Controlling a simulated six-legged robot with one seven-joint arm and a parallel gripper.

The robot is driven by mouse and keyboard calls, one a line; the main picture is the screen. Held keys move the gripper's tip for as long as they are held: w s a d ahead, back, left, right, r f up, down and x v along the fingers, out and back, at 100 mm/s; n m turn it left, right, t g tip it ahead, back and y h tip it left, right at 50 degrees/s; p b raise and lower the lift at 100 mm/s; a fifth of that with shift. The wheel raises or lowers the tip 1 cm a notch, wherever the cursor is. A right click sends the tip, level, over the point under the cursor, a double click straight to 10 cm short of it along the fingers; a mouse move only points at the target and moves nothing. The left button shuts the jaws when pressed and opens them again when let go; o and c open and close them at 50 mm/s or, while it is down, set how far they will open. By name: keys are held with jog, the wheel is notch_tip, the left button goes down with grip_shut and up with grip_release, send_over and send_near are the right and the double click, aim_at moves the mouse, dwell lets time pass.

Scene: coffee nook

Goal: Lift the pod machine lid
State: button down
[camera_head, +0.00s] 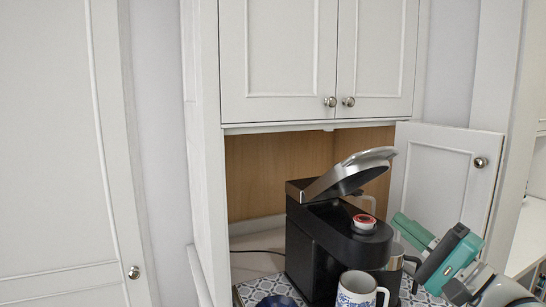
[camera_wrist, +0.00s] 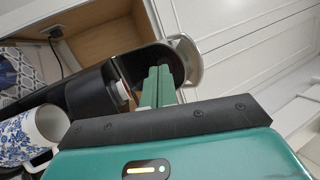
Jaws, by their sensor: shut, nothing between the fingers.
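The black pod machine (camera_head: 318,248) stands in the open cabinet nook. Its lid (camera_head: 345,176), dark with a silver rim, is raised and tilted steeply up. A red and white pod (camera_head: 364,222) sits at the top of the machine under the lid. My gripper (camera_head: 398,221) is just right of the machine, lower than the lid, its green fingers shut and empty. In the wrist view the fingers (camera_wrist: 161,74) overlap the dark lid beside its silver edge (camera_wrist: 188,60); I cannot tell whether they touch it.
A blue and white mug (camera_head: 356,291) stands in front of the machine on a patterned mat (camera_head: 262,287); it also shows in the wrist view (camera_wrist: 38,124). An open cabinet door (camera_head: 440,178) stands close behind my gripper on the right. Closed upper doors (camera_head: 278,60) hang above the nook.

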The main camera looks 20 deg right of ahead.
jog(key=s+d+r+t+h, duration=0.2)
jog(key=s+d, duration=0.2)
jog(key=d, duration=0.1)
send_near(387, 152)
jog(key=shift+m, duration=0.3)
jog(key=x, duration=0.6)
jog(key=shift+w+a+r, duration=0.15)
jog(key=shift+w+r, duration=0.05)
jog(key=shift+w, duration=0.1)
jog(key=w+r+g, duration=0.1)
jog(key=w+r, duration=0.1)
jog(key=r, duration=0.1)
jog(key=w+r+g, duration=0.1)
jog(key=w+r, duration=0.1)
jog(key=w, duration=0.1)
jog(key=w+r+g+h, duration=0.1)
jog(key=w+r, duration=0.2)
jog(key=shift+a+r+g, duration=0.15)
jog(key=shift+r+g, duration=0.15)
jog(key=shift+r, duration=0.05)
jog(key=shift+w+r, duration=0.3)
jog(key=shift+w, duration=0.05)
